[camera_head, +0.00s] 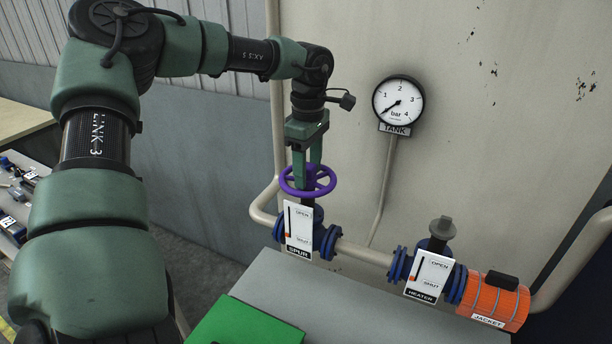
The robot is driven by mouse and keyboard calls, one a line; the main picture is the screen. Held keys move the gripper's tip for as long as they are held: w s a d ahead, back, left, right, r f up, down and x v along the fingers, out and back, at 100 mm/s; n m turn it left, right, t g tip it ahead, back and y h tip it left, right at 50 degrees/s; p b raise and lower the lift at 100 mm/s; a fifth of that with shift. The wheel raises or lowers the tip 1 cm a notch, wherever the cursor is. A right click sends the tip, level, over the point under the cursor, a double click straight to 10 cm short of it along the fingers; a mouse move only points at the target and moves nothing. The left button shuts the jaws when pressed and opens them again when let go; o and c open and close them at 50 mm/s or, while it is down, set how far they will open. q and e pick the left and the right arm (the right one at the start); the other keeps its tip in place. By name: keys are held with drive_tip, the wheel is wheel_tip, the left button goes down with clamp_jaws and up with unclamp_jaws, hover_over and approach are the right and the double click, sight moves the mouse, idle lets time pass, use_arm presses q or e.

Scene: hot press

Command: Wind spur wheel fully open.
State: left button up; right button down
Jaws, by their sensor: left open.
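The purple spur wheel (325,187) sits on top of the blue spur valve (328,240) in the pipe. A white plate (299,228) in front of the valve reads OPEN at the top and SHUT lower down, above a SPUR label; a small reddish mark shows low on its slot. My left gripper (307,180) points down over the wheel, its green fingers reaching to the rim and hub. It is open; whether the fingers touch the wheel I cannot tell. My right gripper is not in view.
A heater valve (438,234) with its own plate stands to the right, beside an orange jacket (497,300). A TANK gauge (398,101) hangs on the pale wall. A green object (245,322) lies on the grey surface (350,300) in front.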

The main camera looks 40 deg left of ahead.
use_arm(q)
drive_tip(key=m, duration=0.8)
drive_tip(key=shift+m, duration=0.4)
drive_tip(key=m, duration=0.4)
drive_tip(key=shift+p, duration=0.35)
drive_tip(key=m, duration=0.4)
drive_tip(key=shift+m, duration=0.4)
